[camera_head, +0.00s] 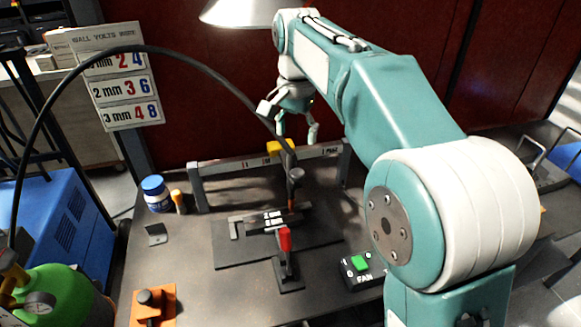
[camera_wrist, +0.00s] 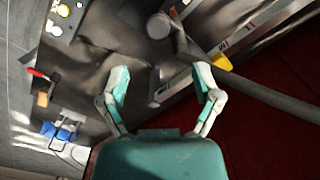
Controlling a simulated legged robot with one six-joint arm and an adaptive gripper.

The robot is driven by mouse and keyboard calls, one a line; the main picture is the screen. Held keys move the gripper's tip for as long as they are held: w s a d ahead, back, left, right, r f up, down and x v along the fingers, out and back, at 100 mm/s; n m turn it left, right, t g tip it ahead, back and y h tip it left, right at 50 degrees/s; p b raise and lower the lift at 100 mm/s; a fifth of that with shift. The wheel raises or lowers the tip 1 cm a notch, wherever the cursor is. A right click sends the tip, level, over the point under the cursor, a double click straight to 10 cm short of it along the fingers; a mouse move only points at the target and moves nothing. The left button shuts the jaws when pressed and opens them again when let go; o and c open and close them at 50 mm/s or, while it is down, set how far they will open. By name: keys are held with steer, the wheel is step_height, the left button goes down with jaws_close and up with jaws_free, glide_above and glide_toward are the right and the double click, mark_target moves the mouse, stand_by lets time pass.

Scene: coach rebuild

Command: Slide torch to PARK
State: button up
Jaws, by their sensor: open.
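The torch (camera_head: 294,180) is a dark upright body with a rounded knob, at the end of a black hose (camera_head: 150,50). It stands in front of a grey rail (camera_head: 232,164) near a yellow block (camera_head: 273,148). Small lettering toward the rail's right end is too small to read surely. My gripper (camera_head: 297,134) is open and empty above the rail, close to the hose. In the wrist view my gripper (camera_wrist: 161,72) has its fingers spread. The torch knob (camera_wrist: 159,25) lies beyond the fingertips, and the yellow block (camera_wrist: 222,62) is to their right.
Flat plates and a red-handled clamp (camera_head: 285,240) lie on the workbench (camera_head: 200,255). A green FAN button (camera_head: 360,263), an orange block (camera_head: 152,305) and a blue-lidded jar (camera_head: 154,190) stand around. The hose arches over the left side. A lamp shade (camera_head: 240,12) hangs above.

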mark_target(297, 172)
step_height(297, 172, down, 10)
steer(key=shift+d+r, duration=0.15)
stand_by(0.3)
